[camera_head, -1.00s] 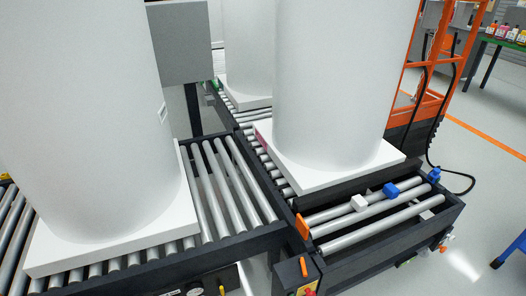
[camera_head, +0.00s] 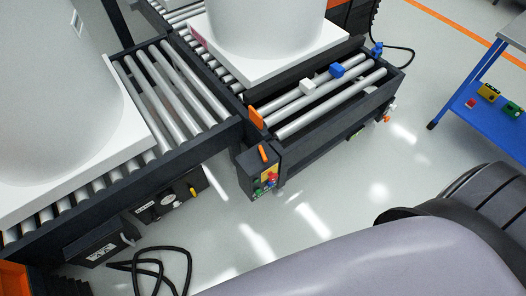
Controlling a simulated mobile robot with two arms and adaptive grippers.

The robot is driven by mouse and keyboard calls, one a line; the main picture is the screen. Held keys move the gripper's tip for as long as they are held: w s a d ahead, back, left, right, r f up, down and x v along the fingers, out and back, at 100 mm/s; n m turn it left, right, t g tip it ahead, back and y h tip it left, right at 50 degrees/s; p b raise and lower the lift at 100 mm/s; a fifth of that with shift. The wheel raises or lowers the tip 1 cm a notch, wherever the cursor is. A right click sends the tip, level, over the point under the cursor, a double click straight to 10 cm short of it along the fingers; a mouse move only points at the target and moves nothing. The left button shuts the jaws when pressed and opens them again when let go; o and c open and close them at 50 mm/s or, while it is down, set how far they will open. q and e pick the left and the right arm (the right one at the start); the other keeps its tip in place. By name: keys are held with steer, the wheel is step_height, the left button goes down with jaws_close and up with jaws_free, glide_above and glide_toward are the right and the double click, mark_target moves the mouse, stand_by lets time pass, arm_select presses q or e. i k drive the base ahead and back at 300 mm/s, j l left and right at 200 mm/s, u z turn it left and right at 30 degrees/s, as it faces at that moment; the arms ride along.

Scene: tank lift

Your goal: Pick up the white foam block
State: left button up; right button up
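A small white block (camera_head: 307,87), which looks like the foam block, sits on the rollers of the short conveyor section in the upper middle of the head view. A small blue block (camera_head: 337,71) is close to its right. A large white arm link of mine fills the lower right, well below the conveyor. Neither gripper shows in the view.
A white tank (camera_head: 265,30) on a white slab (camera_head: 270,68) stands just behind the block. A larger tank (camera_head: 50,110) stands at left. A control box (camera_head: 262,172) juts from the conveyor's front corner. A blue cart (camera_head: 490,110) is at right. Cables lie at lower left.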

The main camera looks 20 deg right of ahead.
mark_target(307, 87)
steer(key=l+u, duration=0.1)
steer(key=l, duration=1.35)
steer(key=i, duration=0.05)
